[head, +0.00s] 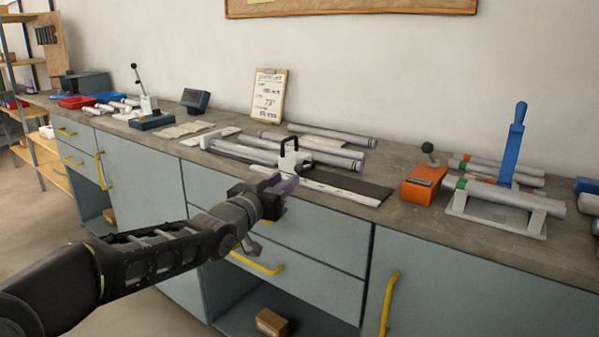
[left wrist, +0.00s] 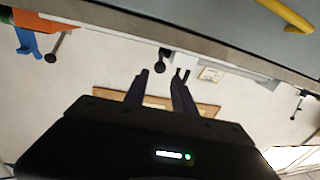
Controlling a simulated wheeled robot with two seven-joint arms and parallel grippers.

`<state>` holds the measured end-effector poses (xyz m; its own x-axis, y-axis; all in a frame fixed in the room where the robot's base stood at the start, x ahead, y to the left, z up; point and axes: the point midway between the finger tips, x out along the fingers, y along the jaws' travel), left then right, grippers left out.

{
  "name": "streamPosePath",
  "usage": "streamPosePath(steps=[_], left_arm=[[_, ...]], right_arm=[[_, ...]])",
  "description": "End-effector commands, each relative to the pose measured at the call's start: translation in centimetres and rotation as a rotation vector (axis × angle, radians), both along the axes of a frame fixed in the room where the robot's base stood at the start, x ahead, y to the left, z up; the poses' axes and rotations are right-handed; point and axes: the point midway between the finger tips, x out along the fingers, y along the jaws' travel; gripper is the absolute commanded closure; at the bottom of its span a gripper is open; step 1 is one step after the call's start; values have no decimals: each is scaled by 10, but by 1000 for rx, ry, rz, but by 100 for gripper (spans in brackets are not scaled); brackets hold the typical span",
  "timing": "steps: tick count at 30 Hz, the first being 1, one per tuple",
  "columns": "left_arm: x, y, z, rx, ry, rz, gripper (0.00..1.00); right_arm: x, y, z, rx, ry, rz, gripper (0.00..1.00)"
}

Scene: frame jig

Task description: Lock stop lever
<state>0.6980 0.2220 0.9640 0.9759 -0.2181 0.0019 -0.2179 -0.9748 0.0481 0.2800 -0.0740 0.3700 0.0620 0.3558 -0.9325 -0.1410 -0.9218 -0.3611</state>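A white stop block with a black looped lever (head: 290,152) stands on the rail at the middle of the bench in the head view. In the left wrist view, which is upside down, a dark knob (left wrist: 161,66) and dark upright parts show just beyond my fingertips, probably parts of this stop. My left gripper (head: 277,183) is in front of and slightly below the stop block. Its two fingers (left wrist: 161,80) are apart, with nothing visible between them. Whether the fingers touch the lever cannot be told. My right gripper is not in view.
Metal tubes (head: 330,140) lie behind the stop, and a dark flat strip (head: 345,187) lies to its right. An orange block with a knobbed lever (head: 424,182) and a grey cradle (head: 500,218) with a blue upright handle (head: 516,140) stand farther right. Yellow drawer handles (head: 257,264) project below the bench edge.

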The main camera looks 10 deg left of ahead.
Motion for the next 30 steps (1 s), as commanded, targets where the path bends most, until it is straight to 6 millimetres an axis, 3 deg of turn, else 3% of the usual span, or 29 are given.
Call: streamPosePath(steps=[16,26,30], left_arm=[[68,-16,-1,-2,2,-1,68],[74,-17,-1,0,2,0,68],[74,-17,-1,0,2,0,77]], right_arm=[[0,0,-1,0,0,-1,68],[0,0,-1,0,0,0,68],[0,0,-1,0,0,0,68]])
